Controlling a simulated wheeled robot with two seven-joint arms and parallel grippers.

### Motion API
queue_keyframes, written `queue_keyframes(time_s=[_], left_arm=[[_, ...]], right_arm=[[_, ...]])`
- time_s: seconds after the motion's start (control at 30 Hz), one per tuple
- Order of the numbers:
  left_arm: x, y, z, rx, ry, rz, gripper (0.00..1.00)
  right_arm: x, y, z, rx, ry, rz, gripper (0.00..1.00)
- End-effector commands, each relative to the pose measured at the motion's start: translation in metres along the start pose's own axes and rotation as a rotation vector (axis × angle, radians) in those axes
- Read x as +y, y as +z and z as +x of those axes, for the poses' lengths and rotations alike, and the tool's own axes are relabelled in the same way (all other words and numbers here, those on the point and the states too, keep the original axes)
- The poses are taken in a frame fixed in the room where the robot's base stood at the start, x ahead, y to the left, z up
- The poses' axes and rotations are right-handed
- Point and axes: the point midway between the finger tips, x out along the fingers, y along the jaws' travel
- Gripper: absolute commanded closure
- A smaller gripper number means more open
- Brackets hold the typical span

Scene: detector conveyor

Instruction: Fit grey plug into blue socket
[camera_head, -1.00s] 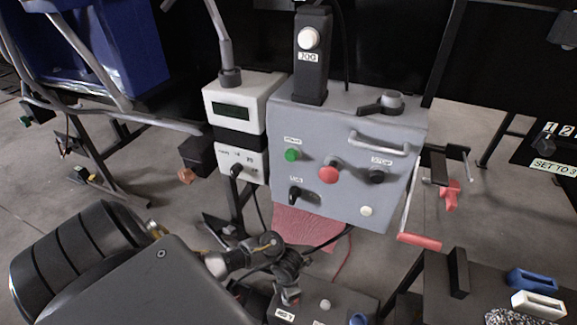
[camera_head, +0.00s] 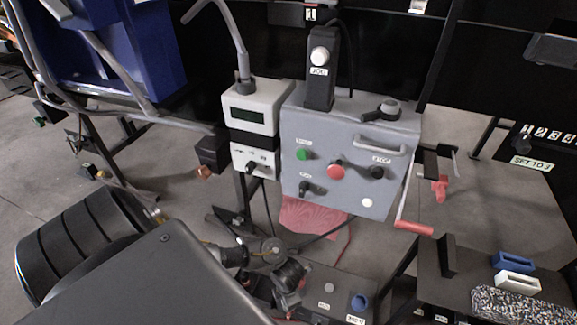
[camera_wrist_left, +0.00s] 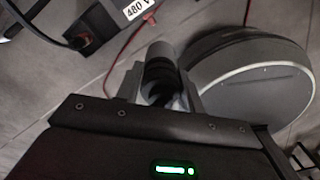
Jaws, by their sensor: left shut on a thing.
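The blue socket (camera_head: 360,302) is on top of a dark box at the bottom of the head view, above a "480 V" label. That label (camera_wrist_left: 138,8) also shows at the top of the left wrist view. My left gripper (camera_wrist_left: 160,92) is shut on a grey cylindrical thing (camera_wrist_left: 161,52), which looks like the grey plug. In the head view the gripper (camera_head: 262,254) is left of the blue socket and apart from it. My arm hides part of the area. My right gripper is not in view.
A grey control panel (camera_head: 350,140) with buttons stands behind the box. A dark table (camera_head: 430,265) at the right holds a blue block (camera_head: 513,261) and a white block (camera_head: 518,282). A red cable (camera_wrist_left: 125,50) runs across the floor.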

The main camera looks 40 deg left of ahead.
Motion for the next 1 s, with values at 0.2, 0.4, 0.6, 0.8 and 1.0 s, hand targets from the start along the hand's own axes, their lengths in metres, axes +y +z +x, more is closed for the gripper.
queue_keyframes(time_s=[0.2,0.4,0.6,0.8,1.0], left_arm=[[-0.01,0.028,-0.013,-0.008,-0.001,0.051,0.88],[-0.038,0.09,-0.052,-0.011,0.002,0.214,0.88],[-0.056,0.124,-0.082,-0.005,0.009,0.346,0.88],[-0.074,0.153,-0.113,-0.009,0.01,0.468,0.88],[-0.105,0.189,-0.169,-0.007,0.01,0.721,0.88]], right_arm=[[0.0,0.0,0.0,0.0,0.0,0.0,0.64],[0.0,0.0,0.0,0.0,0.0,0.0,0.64],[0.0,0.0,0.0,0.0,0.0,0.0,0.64],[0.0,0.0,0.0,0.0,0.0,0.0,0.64],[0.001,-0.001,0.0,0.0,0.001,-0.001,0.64]])
